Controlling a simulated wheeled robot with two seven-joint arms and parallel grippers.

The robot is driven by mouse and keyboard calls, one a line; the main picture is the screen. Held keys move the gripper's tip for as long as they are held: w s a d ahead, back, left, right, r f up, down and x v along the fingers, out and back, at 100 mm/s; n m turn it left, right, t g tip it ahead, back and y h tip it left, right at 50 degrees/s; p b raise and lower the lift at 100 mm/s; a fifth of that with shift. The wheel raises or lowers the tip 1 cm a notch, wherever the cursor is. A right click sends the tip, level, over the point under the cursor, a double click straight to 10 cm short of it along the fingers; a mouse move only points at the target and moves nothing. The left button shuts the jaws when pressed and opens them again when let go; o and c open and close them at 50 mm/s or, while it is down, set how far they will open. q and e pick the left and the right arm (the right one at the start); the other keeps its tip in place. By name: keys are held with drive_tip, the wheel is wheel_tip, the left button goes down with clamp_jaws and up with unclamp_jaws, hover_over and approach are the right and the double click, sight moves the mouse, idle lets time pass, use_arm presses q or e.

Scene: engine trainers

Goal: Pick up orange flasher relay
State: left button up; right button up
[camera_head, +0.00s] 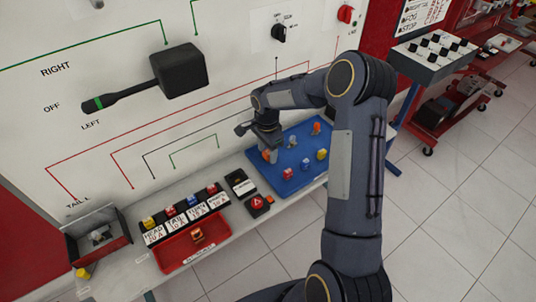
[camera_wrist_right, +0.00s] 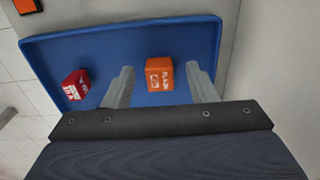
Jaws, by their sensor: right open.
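The orange flasher relay (camera_wrist_right: 160,76) is a small orange block with white print, lying on the blue tray (camera_wrist_right: 110,45). In the right wrist view it sits between the two fingers of my right gripper (camera_wrist_right: 161,70), with a visible gap on each side. The gripper is open and holds nothing. In the head view my right gripper (camera_head: 267,148) is over the left part of the blue tray (camera_head: 262,176), and it partly hides the orange relay (camera_head: 268,157). My left gripper is not in view.
A red block (camera_wrist_right: 76,85) lies left of the relay in the wrist view. Several other small parts, including a yellow one (camera_head: 321,154), stand on the tray. A red tray (camera_head: 172,262), labelled fuse holders and a red triangle button (camera_head: 257,203) lie leftward. The white panel (camera_head: 215,130) rises behind.

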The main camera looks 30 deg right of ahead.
drive_tip(key=c, duration=1.1)
drive_tip(key=shift+o, duration=0.2)
drive_tip(key=shift+r, duration=0.1)
